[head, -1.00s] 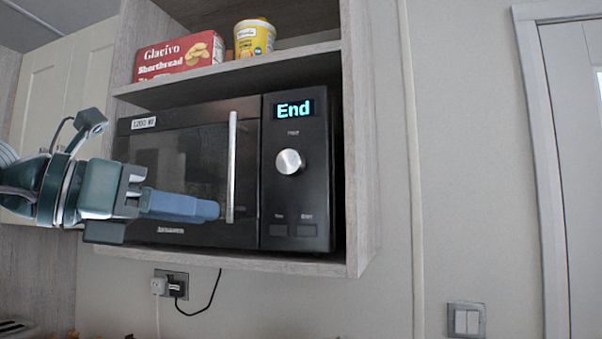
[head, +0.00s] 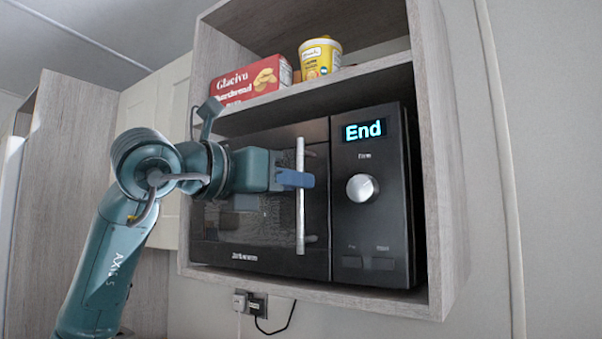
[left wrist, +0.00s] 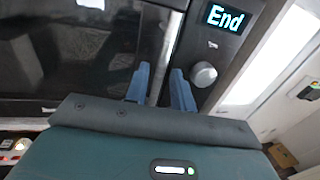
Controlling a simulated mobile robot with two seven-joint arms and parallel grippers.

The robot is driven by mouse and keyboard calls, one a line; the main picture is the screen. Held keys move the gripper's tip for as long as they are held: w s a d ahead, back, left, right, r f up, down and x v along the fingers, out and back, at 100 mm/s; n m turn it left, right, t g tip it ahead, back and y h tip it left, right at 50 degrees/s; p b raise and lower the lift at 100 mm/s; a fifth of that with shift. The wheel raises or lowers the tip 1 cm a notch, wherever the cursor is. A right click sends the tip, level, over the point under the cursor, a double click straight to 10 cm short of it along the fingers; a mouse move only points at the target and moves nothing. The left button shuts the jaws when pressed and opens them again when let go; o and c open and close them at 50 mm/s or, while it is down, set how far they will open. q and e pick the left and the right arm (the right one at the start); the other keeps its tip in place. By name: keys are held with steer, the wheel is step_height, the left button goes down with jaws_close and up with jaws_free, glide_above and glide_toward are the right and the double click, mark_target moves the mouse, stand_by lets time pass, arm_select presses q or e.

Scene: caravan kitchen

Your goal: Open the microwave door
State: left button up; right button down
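The black microwave (head: 365,135) sits in a wooden wall cubby, its display reading "End". Its door (head: 255,215) looks shut, with an upright silver bar handle (head: 300,225) on the door's right side. My left gripper (head: 302,180) reaches in from the left to the handle's upper half. In the left wrist view, the left gripper's two blue fingers (left wrist: 160,88) are spread apart, with the handle (left wrist: 170,45) between them. Whether a finger touches the handle cannot be told. The right gripper is not in view.
A red shortbread box (head: 250,80) and a yellow tub (head: 320,58) stand on the shelf above the microwave. The cubby's right side wall (head: 440,150) is close to the control panel. A socket with plugs (head: 252,302) is below. The wall at right is bare.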

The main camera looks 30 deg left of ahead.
arm_select(q)
steer(key=shift+x, duration=1.25)
steer(key=shift+c, duration=0.5)
jaws_close()
